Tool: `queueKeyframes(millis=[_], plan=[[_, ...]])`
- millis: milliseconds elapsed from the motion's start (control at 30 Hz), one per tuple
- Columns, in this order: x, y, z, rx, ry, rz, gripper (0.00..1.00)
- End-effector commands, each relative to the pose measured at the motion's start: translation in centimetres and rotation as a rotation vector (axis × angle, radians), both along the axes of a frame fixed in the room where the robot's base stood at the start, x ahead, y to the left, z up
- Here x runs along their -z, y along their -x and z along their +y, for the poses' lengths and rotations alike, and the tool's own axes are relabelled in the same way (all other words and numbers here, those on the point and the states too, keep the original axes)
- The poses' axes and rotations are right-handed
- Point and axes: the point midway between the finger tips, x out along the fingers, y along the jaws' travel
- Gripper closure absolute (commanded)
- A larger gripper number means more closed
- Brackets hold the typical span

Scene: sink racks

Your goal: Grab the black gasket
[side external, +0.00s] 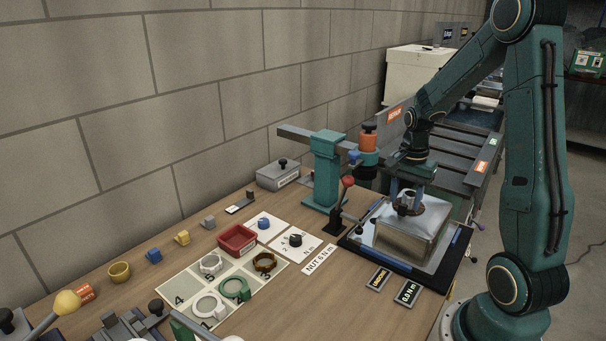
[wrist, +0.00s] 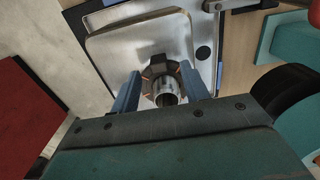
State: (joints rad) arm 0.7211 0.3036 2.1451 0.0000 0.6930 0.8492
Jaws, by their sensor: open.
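A dark ring with small orange marks, which looks like the black gasket (wrist: 148,72), sits around a short metal pipe (wrist: 166,92) on the steel sink (wrist: 140,35) in the wrist view. In the side view the sink (side external: 405,240) lies bottom up on a black-edged mat. My gripper (side external: 407,194) points down over the sink's raised middle. In the wrist view its two blue fingers (wrist: 161,72) are apart, one on each side of the ring and pipe. I cannot tell whether they touch the ring.
A numbered board (side external: 195,303) with grey, white, green and brown rings lies left of the sink. A red tray (side external: 237,240), a red-knobbed lever (side external: 344,200) and a green post (side external: 325,170) stand nearby. Two small displays (side external: 407,292) lie in front.

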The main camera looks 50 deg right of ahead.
Motion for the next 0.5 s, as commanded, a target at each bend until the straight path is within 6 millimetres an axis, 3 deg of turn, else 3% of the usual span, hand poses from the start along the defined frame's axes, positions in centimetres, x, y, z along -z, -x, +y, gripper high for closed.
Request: queueKeyframes(millis=[200,500], plan=[[1.9,0.0,0.0,0.0,-0.001,0.002,0.55],[2.1,0.0,0.0,0.0,0.0,0.0,0.55]])
